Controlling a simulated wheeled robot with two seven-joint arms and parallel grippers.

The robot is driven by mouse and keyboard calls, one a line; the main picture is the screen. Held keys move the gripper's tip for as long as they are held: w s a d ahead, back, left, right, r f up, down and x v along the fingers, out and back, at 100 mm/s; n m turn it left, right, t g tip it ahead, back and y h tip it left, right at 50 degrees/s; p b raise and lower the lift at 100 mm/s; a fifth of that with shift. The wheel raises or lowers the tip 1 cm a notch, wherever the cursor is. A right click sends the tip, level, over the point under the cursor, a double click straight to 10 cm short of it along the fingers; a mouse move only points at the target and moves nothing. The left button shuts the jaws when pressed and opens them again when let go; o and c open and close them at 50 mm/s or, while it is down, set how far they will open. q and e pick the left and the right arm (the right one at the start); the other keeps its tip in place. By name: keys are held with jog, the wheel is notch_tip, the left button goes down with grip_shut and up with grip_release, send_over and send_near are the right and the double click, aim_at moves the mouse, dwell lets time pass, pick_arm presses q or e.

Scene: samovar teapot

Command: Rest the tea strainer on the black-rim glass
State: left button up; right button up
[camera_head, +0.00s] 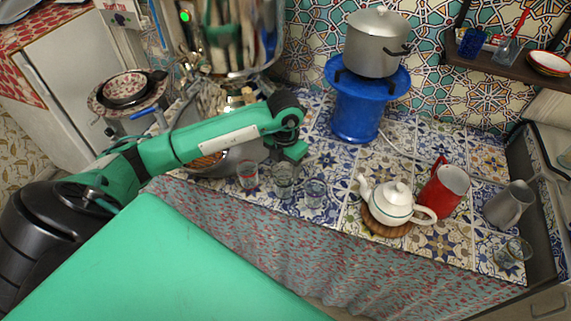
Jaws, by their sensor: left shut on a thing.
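My left gripper (288,157) is over the front left part of the tiled counter, just above a row of small clear glasses. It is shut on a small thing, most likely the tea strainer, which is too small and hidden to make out. The middle glass (283,181) stands right below the gripper. A glass with a reddish tint (248,174) stands to its left and another clear glass (315,193) to its right. I cannot tell which one has the black rim, or whether the held thing touches a glass. My right gripper is out of view.
A white teapot (393,203) sits on a round wicker mat, with a red jug (445,190) beside it. A grey pitcher (508,205) and a glass (514,252) stand at the right. A pot (374,45) rests on a blue stove (356,108) behind. Tiles between are clear.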

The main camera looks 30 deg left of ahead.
pick_arm(q)
jog(key=shift+f+b, duration=0.2)
jog(key=shift+b, duration=0.1)
dwell(0.6)
jog(key=shift+f, duration=0.25)
jog(key=shift+f+b, duration=0.3)
jog(key=shift+b, duration=0.15)
jog(key=shift+f, duration=0.1)
dwell(0.3)
jog(key=shift+s+a+f+b, duration=0.15)
jog(key=shift+f+b, duration=0.15)
jog(key=shift+b, duration=0.15)
jog(key=o, duration=0.8)
jog(key=shift+o, duration=1.2)
jog(key=shift+a+f, duration=0.1)
jog(key=shift+a, duration=0.05)
